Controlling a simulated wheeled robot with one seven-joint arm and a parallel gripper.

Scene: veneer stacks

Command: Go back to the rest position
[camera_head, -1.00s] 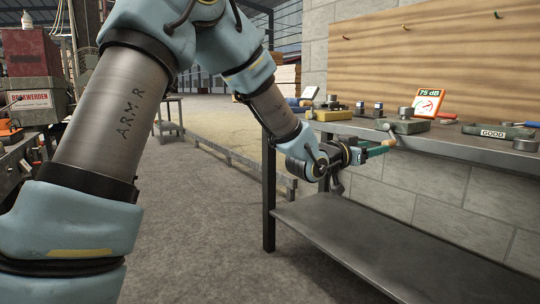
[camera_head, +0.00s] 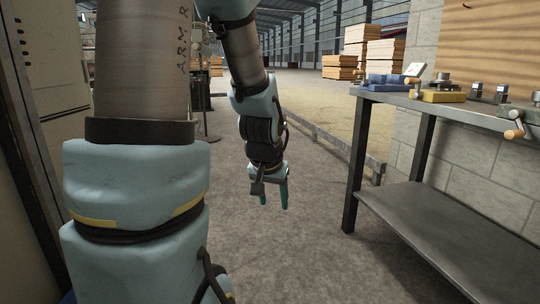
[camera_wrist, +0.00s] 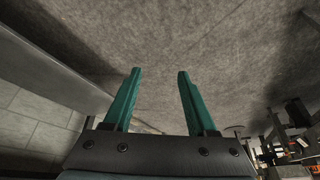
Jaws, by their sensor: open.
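My gripper (camera_head: 274,196) hangs pointing down over the bare floor, left of the workbench and apart from it. Its two green fingers are spread with nothing between them. In the wrist view my gripper (camera_wrist: 160,98) shows the same open fingers against the grey floor (camera_wrist: 190,40). My arm runs down the left and middle of the head view.
A metal workbench (camera_head: 440,215) with a lower shelf stands at right, holding a yellow block (camera_head: 443,96), a blue block (camera_head: 385,80) and small tools. Stacked boards (camera_head: 385,53) stand far back. A pale cabinet (camera_head: 60,70) is at left. The floor between is clear.

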